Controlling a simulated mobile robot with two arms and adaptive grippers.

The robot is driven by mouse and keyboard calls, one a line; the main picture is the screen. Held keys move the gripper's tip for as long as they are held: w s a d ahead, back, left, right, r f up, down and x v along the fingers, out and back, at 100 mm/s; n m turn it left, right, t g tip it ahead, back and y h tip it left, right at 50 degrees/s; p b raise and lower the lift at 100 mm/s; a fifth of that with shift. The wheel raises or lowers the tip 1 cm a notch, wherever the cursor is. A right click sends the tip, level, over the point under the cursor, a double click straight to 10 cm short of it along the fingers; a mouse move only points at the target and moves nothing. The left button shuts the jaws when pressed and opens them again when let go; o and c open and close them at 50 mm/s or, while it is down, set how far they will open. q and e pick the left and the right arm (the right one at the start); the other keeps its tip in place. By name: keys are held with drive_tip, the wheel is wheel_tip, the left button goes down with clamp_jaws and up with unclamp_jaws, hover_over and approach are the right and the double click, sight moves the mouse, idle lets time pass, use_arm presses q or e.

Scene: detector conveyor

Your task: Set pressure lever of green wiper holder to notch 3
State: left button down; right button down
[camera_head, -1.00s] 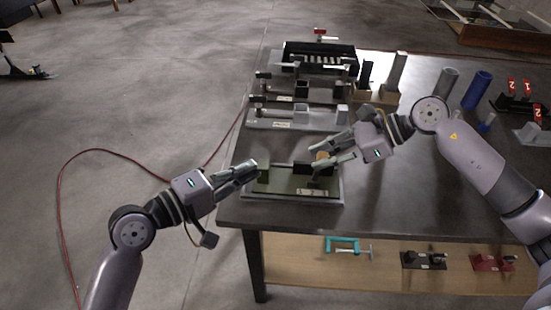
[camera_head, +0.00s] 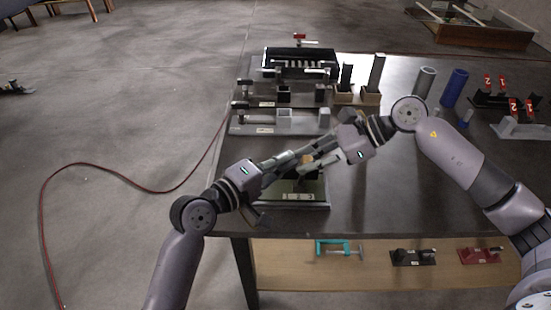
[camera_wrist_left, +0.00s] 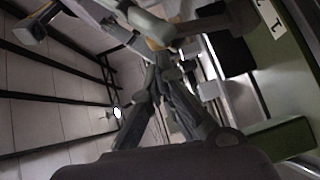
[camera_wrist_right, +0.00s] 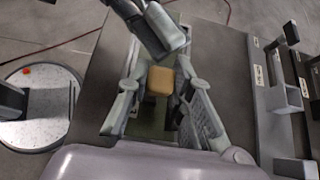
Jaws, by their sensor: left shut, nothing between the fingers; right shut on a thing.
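The green wiper holder (camera_head: 318,190) stands near the table's front left corner, a number label on its front. The left wrist view shows its green surface (camera_wrist_left: 272,62) with part of the label. A tan block-like knob (camera_wrist_right: 160,80) sits between the fingers of my right gripper (camera_wrist_right: 162,98), which is shut on it above the holder. My left gripper (camera_head: 292,158) is shut and empty, its fingertips above the holder close to the right gripper. It also shows at the top of the right wrist view (camera_wrist_right: 165,40). The arms hide much of the holder, and the lever's notch cannot be read.
Grey holders (camera_head: 265,127) stand behind the green one, with a black slotted rack (camera_head: 290,62) farther back. Grey (camera_head: 425,80) and blue (camera_head: 455,87) cylinders and red numbered tags (camera_head: 503,82) stand to the right. A lower shelf (camera_head: 370,275) holds a teal clamp (camera_head: 335,247). The table's middle is clear.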

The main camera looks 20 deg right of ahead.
drive_tip(key=shift+s+d+f, duration=0.1)
drive_tip(key=shift+s+f, duration=0.05)
drive_tip(key=shift+f, duration=0.35)
use_arm(q)
drive_tip(key=shift+s+d, duration=0.3)
drive_tip(key=shift+d, duration=0.45)
use_arm(e)
drive_tip(key=c, duration=1.8)
unclamp_jaws()
drive_tip(key=o, duration=0.4)
drive_tip(key=shift+r, duration=0.15)
use_arm(q)
drive_tip(key=shift+d+r, duration=0.1)
use_arm(e)
drive_tip(key=shift+r, duration=0.15)
use_arm(q)
drive_tip(key=shift+w, duration=0.1)
